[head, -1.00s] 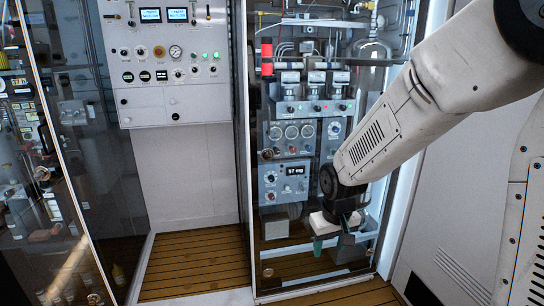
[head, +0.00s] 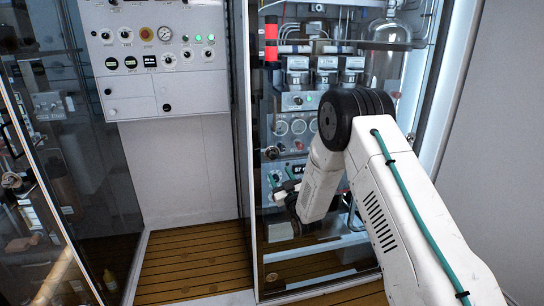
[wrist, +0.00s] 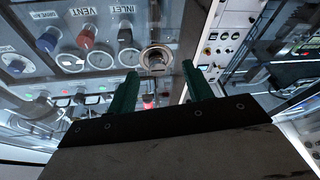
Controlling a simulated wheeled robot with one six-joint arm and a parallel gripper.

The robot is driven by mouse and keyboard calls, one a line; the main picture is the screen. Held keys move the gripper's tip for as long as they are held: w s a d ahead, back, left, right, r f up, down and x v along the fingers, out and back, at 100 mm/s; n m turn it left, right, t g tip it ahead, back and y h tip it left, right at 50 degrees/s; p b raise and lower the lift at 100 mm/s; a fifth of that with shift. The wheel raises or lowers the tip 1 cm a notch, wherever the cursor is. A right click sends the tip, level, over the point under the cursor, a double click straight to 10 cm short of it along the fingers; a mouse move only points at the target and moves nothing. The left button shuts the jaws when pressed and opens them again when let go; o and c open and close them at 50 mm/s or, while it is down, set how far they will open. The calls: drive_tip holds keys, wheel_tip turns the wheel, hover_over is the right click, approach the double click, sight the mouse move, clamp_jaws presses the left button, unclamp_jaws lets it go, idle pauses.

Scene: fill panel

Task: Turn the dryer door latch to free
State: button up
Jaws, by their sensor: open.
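A round metal latch (head: 271,153) sits near the left edge of the glass door (head: 262,225) in the head view. In the wrist view the round latch (wrist: 156,58) shows just beyond my fingertips, roughly centred between them. My gripper (wrist: 160,75) is open, with two green fingers apart and nothing between them. I cannot tell whether a finger touches the latch. A second round fitting (head: 271,277) is low on the same door.
Behind the glass are gauges, knobs and labelled valves, including a red VENT knob (wrist: 87,36). A grey control panel (head: 165,90) hangs at the left. Another glass-fronted cabinet (head: 75,170) stands further left. The wooden slatted floor (head: 190,262) is clear.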

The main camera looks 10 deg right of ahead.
sight(274, 157)
drive_tip(key=shift+t+y, duration=0.3)
drive_tip(key=shift+t, duration=0.3)
drive_tip(key=x, duration=0.2)
drive_tip(key=r+x, duration=0.1)
drive_tip(key=x, duration=0.4)
drive_tip(key=shift+d+r, duration=0.15)
drive_tip(key=shift+r, duration=0.3)
drive_tip(key=c, duration=1)
